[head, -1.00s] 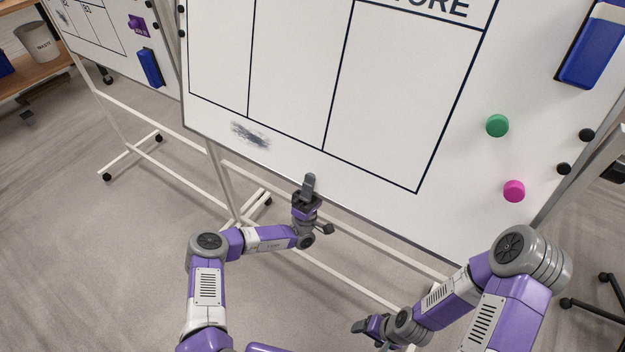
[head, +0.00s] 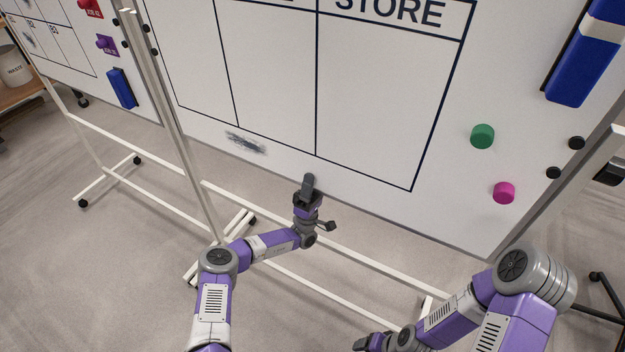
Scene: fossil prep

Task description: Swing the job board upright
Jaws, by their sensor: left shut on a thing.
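The job board (head: 372,110) is a large white panel with dark ruled columns and the word STORE near the top of the view. It looks tilted, and its upper part is out of view.
A green magnet (head: 482,136), a pink magnet (head: 504,193) and a blue eraser (head: 585,60) sit on the board's right side. White stand rails (head: 270,232) run below. A second board (head: 65,50) stands at left, with a waste bin (head: 14,68) beyond it.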

